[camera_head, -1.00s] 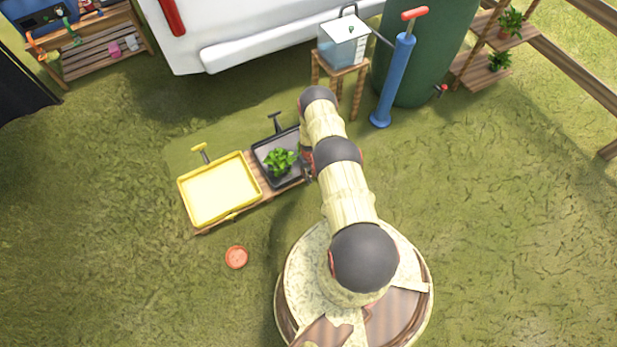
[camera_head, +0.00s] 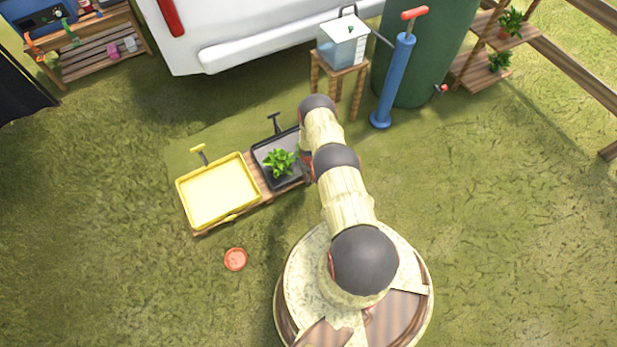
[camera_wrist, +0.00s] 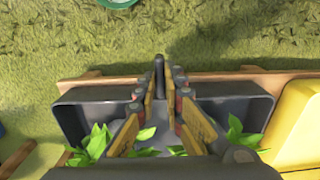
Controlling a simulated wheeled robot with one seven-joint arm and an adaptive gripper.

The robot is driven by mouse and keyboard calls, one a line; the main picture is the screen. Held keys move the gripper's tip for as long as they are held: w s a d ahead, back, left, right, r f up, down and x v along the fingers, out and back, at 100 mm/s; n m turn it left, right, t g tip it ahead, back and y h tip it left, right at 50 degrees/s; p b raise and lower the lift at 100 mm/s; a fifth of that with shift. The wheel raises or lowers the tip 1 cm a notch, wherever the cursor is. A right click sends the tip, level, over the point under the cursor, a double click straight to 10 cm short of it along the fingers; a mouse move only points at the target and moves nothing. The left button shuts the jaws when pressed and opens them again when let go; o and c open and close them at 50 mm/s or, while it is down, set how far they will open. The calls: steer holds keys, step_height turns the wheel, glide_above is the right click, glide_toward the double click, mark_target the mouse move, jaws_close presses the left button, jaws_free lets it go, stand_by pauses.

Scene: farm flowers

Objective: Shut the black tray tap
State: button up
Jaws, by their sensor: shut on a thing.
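The black tray (camera_head: 268,152) sits on a wooden board beside the yellow tray and holds a leafy green plant (camera_head: 280,162). In the wrist view the black tray (camera_wrist: 235,98) spreads below my gripper (camera_wrist: 163,88). The fingers are close together, shut around a dark upright piece (camera_wrist: 159,72) at the tray's edge, which looks like the black tray tap. The fingers cover part of it, so its exact turn cannot be told. In the head view my arm hides the tap and most of the gripper.
The yellow tray (camera_head: 215,192) adjoins on the left. An orange saucer (camera_head: 235,259) lies on the grass in front. Behind stand a blue pump (camera_head: 394,85), a water box (camera_head: 342,44) on a wooden stand and a green barrel (camera_head: 436,60). Open grass lies right of my arm.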

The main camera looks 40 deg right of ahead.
jaws_close()
steer(key=shift+m, duration=0.3)
steer(key=m, duration=1.3)
steer(key=shift+m, duration=2.1)
steer(key=o, duration=0.6)
jaws_free()
steer(key=shift+o, duration=0.2)
